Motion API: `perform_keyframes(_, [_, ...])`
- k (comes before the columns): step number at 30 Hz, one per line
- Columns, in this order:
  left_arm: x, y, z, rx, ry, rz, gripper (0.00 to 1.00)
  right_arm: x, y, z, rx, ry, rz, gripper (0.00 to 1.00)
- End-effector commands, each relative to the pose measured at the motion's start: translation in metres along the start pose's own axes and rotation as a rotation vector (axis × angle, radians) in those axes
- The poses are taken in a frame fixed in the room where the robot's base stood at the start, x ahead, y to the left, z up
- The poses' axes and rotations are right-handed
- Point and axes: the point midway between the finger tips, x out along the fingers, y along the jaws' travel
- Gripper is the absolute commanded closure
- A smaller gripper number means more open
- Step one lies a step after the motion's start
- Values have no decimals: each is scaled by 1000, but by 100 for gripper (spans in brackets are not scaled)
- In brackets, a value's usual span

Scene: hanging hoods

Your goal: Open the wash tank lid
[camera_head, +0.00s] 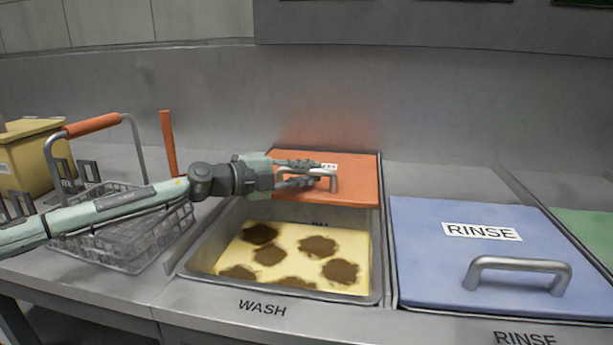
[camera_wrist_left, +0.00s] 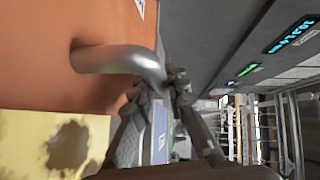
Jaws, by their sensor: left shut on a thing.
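The orange wash tank lid (camera_head: 355,180) is at the back of the wash tank (camera_head: 376,270), with the front of the tank uncovered. Yellowish liquid with several brown patches (camera_head: 318,246) shows inside. My left gripper (camera_head: 318,178) reaches in from the left and is shut on the lid's metal handle (camera_head: 334,182). In the left wrist view, the handle (camera_wrist_left: 125,60) runs into the fingers (camera_wrist_left: 172,88) and the orange lid (camera_wrist_left: 45,55) lies beside it. My right gripper is in neither view.
A blue rinse lid (camera_head: 440,262) with a metal handle covers the tank on the right. A wire basket (camera_head: 125,232) with orange handles stands on the counter at left, under my left arm. A yellow box (camera_head: 30,155) stands behind it. A grey wall (camera_head: 200,85) rises behind the tanks.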

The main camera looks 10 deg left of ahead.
Motion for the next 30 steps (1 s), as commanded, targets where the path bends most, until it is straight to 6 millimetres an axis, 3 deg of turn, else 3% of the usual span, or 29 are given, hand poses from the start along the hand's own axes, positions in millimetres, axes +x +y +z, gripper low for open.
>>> perform_keyframes(2, [0, 0, 1, -1, -1, -1, 100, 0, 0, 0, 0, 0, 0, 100])
perform_keyframes(3, [0, 0, 0, -1, -1, -1, 85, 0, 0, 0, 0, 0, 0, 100])
perform_keyframes(8, [0, 0, 0, -1, -1, 0, 65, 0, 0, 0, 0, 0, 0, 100])
perform_keyframes(19, [-6, 0, 0, -1, -1, 0, 64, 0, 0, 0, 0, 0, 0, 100])
perform_keyframes(30, [-63, 1, 1, -1, -2, 1, 64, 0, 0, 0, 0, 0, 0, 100])
